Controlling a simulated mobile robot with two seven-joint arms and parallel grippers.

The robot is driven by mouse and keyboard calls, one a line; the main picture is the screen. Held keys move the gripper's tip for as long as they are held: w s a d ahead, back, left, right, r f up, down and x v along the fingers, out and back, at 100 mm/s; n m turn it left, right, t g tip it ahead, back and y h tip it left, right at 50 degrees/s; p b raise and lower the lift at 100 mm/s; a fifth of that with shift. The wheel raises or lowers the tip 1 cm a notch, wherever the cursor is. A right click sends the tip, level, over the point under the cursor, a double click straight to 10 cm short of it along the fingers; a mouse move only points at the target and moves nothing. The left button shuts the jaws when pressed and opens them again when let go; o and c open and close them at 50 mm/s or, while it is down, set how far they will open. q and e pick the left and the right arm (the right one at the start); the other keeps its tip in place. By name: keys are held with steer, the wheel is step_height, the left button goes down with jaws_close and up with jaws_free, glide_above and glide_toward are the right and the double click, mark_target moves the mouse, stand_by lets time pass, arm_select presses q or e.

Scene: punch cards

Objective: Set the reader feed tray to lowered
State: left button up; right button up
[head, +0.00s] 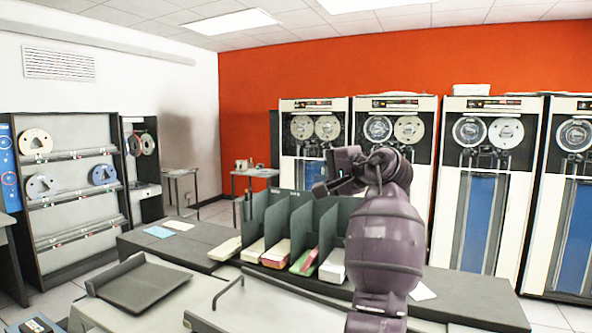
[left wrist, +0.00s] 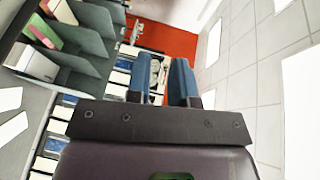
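A dark grey tray (head: 150,287) with a raised lip along its left side sits on a pale machine at the lower left of the head view; it looks like the reader feed tray. Its surface is bare, and I cannot tell for sure whether it is raised or lowered. My left gripper (head: 320,188) is high in front of the card rack, well to the right of the tray and above it. In the left wrist view its two blue fingers (left wrist: 162,80) stand apart with nothing between them. My right gripper is not in view.
A dark green rack (head: 297,222) with several card stacks stands on a dark grey desk (head: 470,300). A pale grey machine top with a bent dark bar (head: 228,290) lies between the tray and my arm. Tape cabinets (head: 483,200) line the back wall.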

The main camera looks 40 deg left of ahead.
arm_select(q)
steer(key=a+f+p, duration=0.1)
steer(key=a, duration=0.7)
steer(key=shift+w+a, duration=0.15)
steer(key=shift+w, duration=0.2)
jaws_close()
stand_by(1.0)
jaws_free()
steer(key=d+r+b, duration=0.1)
steer(key=d, duration=0.9)
steer(key=shift+s+d+r+b, duration=0.2)
steer(key=shift+s+d+b, duration=0.15)
steer(key=shift+s+d, duration=0.1)
